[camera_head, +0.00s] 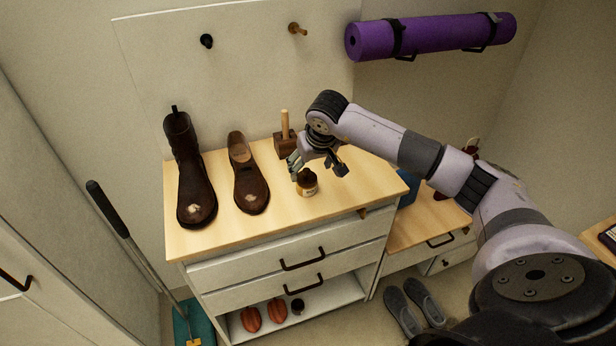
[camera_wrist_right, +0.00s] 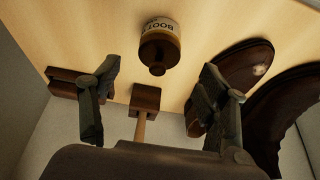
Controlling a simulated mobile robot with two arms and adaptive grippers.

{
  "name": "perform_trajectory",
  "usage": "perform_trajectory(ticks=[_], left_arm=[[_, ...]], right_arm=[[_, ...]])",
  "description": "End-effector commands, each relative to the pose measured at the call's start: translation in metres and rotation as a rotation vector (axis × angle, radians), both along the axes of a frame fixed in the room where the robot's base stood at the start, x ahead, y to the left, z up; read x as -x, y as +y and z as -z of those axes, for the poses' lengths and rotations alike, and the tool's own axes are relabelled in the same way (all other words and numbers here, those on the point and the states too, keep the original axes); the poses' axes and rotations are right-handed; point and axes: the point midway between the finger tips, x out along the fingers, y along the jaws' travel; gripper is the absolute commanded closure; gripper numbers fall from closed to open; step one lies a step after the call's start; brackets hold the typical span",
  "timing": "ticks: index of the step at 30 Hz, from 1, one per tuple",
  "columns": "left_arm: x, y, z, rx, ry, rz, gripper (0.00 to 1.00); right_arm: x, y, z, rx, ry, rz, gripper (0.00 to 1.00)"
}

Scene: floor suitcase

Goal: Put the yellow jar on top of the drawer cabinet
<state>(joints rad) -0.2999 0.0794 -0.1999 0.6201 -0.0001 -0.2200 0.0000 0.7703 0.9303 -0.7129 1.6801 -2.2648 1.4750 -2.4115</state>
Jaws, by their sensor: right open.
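The yellow jar (camera_head: 307,188), with a dark lid and a pale label, stands upright on top of the drawer cabinet (camera_head: 230,226), near the middle. In the right wrist view the jar (camera_wrist_right: 160,28) shows its lettered label and dark lid knob, just beyond the fingertips and between them across the picture. My right gripper (camera_head: 318,168) is open and empty, close above and behind the jar. Its two dark fingers are spread wide in the wrist view (camera_wrist_right: 158,75). I see no contact with the jar. My left gripper is out of view.
A tall boot (camera_head: 184,165) and a low brown shoe (camera_head: 249,182) stand left on the cabinet top. A wooden-handled block (camera_head: 285,143) is behind the jar. The front right of the top is clear. A purple rolled mat (camera_head: 430,37) hangs on the wall.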

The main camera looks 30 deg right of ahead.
Motion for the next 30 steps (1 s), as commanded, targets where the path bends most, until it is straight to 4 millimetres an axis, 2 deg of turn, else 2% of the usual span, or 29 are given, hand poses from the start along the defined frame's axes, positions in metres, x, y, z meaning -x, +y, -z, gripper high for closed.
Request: perform_trajectory(ticks=[3, 9, 26, 28, 30], left_arm=[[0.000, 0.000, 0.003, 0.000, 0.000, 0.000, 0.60], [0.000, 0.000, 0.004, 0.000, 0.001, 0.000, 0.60], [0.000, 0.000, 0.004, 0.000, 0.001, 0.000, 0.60], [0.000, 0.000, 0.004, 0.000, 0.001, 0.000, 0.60], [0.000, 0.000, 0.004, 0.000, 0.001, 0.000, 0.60]], right_arm=[[0.007, 0.002, -0.018, 0.001, -0.003, -0.002, 0.31], [0.014, 0.003, -0.033, 0.002, 0.000, 0.001, 0.31], [0.014, 0.004, -0.034, -0.001, 0.001, 0.000, 0.31], [0.014, 0.011, -0.032, -0.026, -0.004, -0.003, 0.31], [0.013, 0.030, -0.026, -0.091, -0.015, -0.008, 0.31]])
